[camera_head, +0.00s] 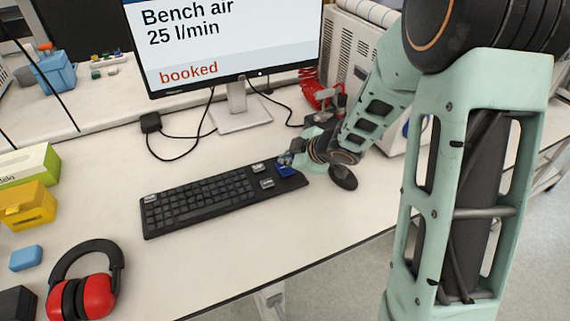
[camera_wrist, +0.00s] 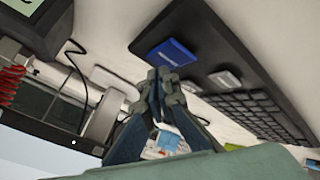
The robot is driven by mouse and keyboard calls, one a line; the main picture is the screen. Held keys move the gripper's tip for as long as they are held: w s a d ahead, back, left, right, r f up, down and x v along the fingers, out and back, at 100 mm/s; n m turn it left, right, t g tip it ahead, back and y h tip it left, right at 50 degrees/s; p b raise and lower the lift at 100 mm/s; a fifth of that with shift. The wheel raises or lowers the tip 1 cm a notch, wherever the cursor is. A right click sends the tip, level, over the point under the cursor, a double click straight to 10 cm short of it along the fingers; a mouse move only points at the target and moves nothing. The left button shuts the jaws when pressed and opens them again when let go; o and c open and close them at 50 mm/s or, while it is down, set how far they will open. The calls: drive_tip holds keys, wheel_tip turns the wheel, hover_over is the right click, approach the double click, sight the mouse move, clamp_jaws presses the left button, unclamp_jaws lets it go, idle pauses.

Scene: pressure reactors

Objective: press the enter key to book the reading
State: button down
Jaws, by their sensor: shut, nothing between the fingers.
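The black keyboard (camera_head: 210,203) lies on the white bench below the monitor. A large blue key (camera_head: 287,172), which looks like the enter key, sits at its right end; its lettering is too small to read. The blue key also shows in the wrist view (camera_wrist: 172,52). My gripper (camera_head: 285,159) is shut and empty, its fingertips beside the blue key. In the wrist view the closed fingertips (camera_wrist: 163,76) sit close to the key's edge; I cannot tell whether they touch it. The monitor (camera_head: 235,40) reads "Bench air 25 l/min" with "booked" in red.
Red ear defenders (camera_head: 85,295), a yellow box (camera_head: 27,205), a green-and-white box (camera_head: 28,166) and a small blue block (camera_head: 25,257) lie at the left. The monitor stand (camera_head: 238,110) and black cables are behind the keyboard. The bench in front is clear.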

sight(286, 168)
drive_tip(key=shift+r, duration=0.1)
wheel_tip(286, 168, up, 5)
drive_tip(key=p, duration=0.5)
drive_tip(key=shift+r, duration=0.1)
idle(0.3)
idle(0.5)
